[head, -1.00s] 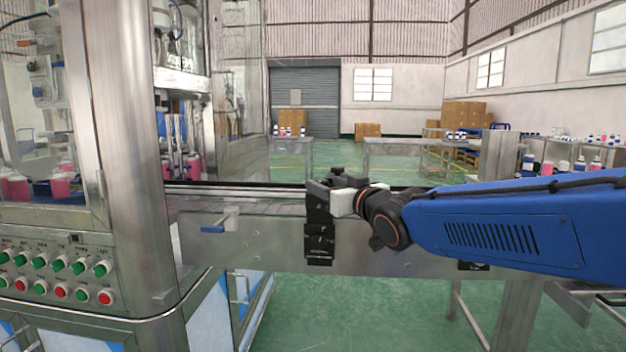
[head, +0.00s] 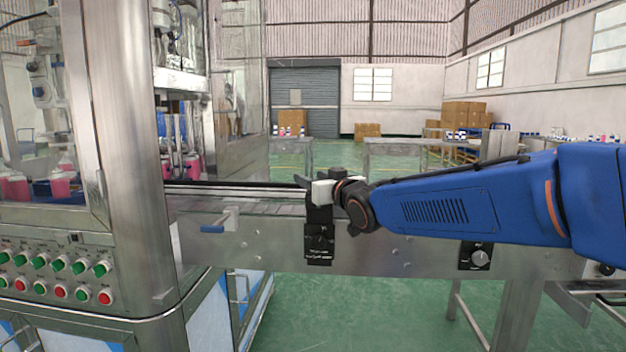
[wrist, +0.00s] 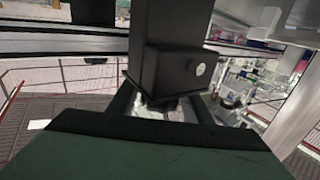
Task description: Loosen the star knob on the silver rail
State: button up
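The silver rail (head: 240,187) runs along the conveyor's top edge. A black bracket (head: 319,215) stands at the conveyor's front side, its upper part close by my gripper (head: 310,186). In the wrist view a black block (wrist: 170,50) with a small silver round end on its side stands in front of my gripper (wrist: 162,105), between or just beyond its dark fingers. I cannot make out a star shape; the knob may be hidden behind my gripper or be part of this black block. Whether the fingers touch it is unclear.
A black dial box (head: 319,244) is on the conveyor front below my gripper, and another (head: 478,257) is further right. A blue-handled lever (head: 213,228) sticks out at left. The steel machine column (head: 130,150) stands at left. Open green floor lies behind the conveyor.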

jog(key=c, duration=0.7)
jog(key=shift+c, duration=0.2)
jog(key=shift+s+a+f+n+g+y, duration=0.1)
jog(key=shift+s+a+n+g+y, duration=0.05)
jog(key=shift+n+g+y, duration=0.65)
jog(key=shift+s+a+n+g+y, duration=0.15)
jog(key=shift+n+g+y, duration=0.4)
jog(key=shift+y, duration=0.35)
jog(key=shift+s+a+n+g+y, duration=0.15)
jog(key=shift+s+n+g+y, duration=0.05)
jog(key=shift+n+g+y, duration=0.75)
jog(key=shift+s+a+n+g+y, duration=0.15)
jog(key=shift+n+g+y, duration=0.45)
jog(key=shift+g, duration=0.5)
jog(key=shift+s+a+n+g+y, duration=0.1)
jog(key=shift+s+n+g+y, duration=0.25)
jog(key=shift+n+g, duration=0.9)
jog(key=shift+s+a+n+g+y, duration=0.1)
jog(key=shift+s+n+g+y, duration=0.2)
jog(key=shift+n+g, duration=0.95)
jog(key=shift+s+a+n+g+y, duration=0.1)
jog(key=shift+s+n+g+y, duration=0.35)
jog(key=shift+g, duration=1.45)
jog(key=o, duration=1)
